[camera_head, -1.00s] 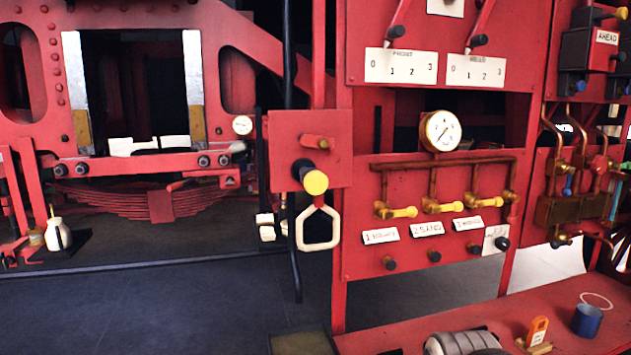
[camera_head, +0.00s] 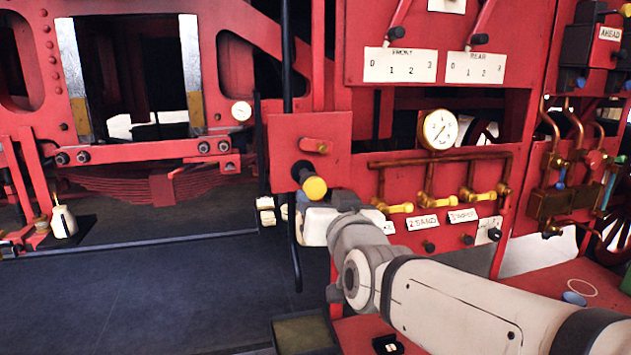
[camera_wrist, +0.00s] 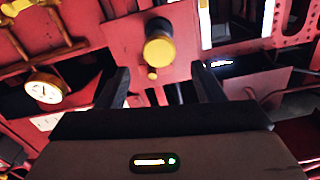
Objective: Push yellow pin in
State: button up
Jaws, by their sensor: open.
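The yellow pin (camera_head: 315,188) has a round yellow end on a dark shaft. It sticks out from a small red plate (camera_head: 335,129) left of the valve panel. In the wrist view the yellow pin (camera_wrist: 158,47) is ahead of my gripper (camera_wrist: 160,68), in line with the gap between the two dark fingers. The fingers are open and apart, with nothing between them that I can see touching. In the head view my arm comes from the lower right, with its end just below the pin; the fingers are hard to make out there.
Yellow valve handles (camera_head: 400,208) and a gauge (camera_head: 438,129) are to the right. Open floor (camera_head: 150,290) lies at lower left.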

aim_at(316, 189)
jog(key=p+x, duration=0.2)
jog(key=x, duration=0.5)
jog(key=shift+w+f, duration=0.1)
jog(key=shift+w, duration=0.05)
grip_shut()
jog(key=b+x, duration=0.2)
jog(key=x, duration=0.2)
jog(key=shift+w+a+f, duration=0.1)
jog(key=shift+w+f, duration=0.05)
jog(key=shift+w, duration=0.15)
jog(key=shift+r, duration=0.25)
